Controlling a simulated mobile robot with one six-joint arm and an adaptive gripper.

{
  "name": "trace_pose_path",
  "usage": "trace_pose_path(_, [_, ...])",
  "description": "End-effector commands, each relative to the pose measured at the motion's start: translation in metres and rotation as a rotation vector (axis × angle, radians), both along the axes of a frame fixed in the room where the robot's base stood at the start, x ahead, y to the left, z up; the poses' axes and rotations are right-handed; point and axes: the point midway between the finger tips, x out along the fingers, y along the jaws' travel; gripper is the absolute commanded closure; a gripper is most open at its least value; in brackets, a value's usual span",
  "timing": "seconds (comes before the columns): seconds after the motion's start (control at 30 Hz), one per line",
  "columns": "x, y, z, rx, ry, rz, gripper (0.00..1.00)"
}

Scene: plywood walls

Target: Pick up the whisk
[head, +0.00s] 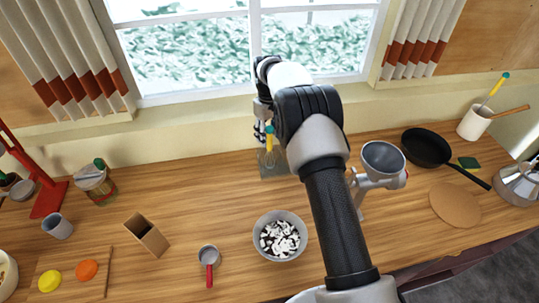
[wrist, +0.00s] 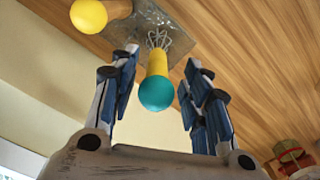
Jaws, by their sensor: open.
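The whisk has a yellow handle with a teal end (wrist: 157,94) and a wire head. In the wrist view it lies between my gripper's two open fingers (wrist: 160,78), with its teal end toward the camera and its wires beyond the fingertips. I see no clear contact. In the head view the whisk (head: 269,143) is upright near the window wall, over a grey plate. My gripper (head: 264,118) is at its upper end, partly hidden by my arm.
A thing with a yellow ball end (wrist: 89,15) is close to the left finger. A bowl of white and dark pieces (head: 280,238), a grey grinder (head: 382,160) and a black pan (head: 426,147) stand on the counter. A brown box (head: 147,236) is to the left.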

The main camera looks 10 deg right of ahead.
Motion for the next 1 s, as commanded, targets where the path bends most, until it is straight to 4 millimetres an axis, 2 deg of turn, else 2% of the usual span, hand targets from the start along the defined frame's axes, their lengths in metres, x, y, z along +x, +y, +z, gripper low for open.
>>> trace_pose_path(0.33, [0.001, -0.004, -0.045, 0.000, 0.002, -0.001, 0.57])
trace_pose_path(0.6, [0.001, -0.003, -0.051, 0.000, 0.001, -0.001, 0.57])
trace_pose_path(1.0, [0.001, -0.003, -0.050, 0.000, 0.001, -0.001, 0.83])
